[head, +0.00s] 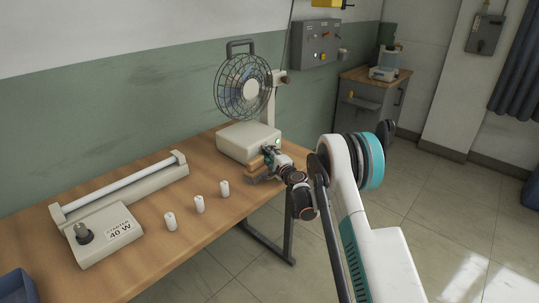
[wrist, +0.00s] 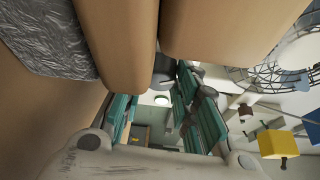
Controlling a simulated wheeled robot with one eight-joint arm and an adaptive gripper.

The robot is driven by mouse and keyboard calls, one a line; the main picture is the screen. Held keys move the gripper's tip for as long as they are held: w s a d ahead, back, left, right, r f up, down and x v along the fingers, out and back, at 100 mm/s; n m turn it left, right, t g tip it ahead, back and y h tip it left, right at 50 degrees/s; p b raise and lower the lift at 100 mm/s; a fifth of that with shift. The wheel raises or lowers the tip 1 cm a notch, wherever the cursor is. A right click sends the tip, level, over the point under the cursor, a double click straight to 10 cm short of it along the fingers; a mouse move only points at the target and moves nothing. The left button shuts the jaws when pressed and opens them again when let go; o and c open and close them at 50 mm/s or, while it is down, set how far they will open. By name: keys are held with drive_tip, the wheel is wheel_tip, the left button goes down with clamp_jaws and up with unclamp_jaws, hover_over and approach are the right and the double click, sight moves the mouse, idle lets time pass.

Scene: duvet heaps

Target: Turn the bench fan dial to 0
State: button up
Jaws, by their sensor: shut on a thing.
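The bench fan has a round wire cage (head: 243,86) and a cream base (head: 245,138), standing at the far end of the wooden bench. A small green light (head: 278,141) shows on the base's right side. My gripper (head: 267,152) is at that side of the base, just below the light, shut on the fan's dial. The dial is hidden behind the fingers, so its pointer and the 0 mark cannot be read. In the wrist view the fan cage (wrist: 282,58) shows at the upper right. Large tan shapes fill the top there, and the dial cannot be made out.
The bench (head: 150,187) carries a tube lamp fixture (head: 120,189), a starter box (head: 106,236) with a knob, and three small white cylinders (head: 199,204). A blue bin (head: 15,287) is at the lower left. A grey control box (head: 316,43) hangs behind the fan. Floor is open at right.

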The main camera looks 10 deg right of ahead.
drive_tip(key=shift+f+n, duration=0.1)
drive_tip(key=shift+n, duration=0.3)
drive_tip(key=o, duration=1.1)
drive_tip(key=shift+c, duration=0.2)
drive_tip(key=v, duration=1.2)
drive_tip(key=shift+a+f, duration=0.1)
drive_tip(key=shift+f, duration=0.1)
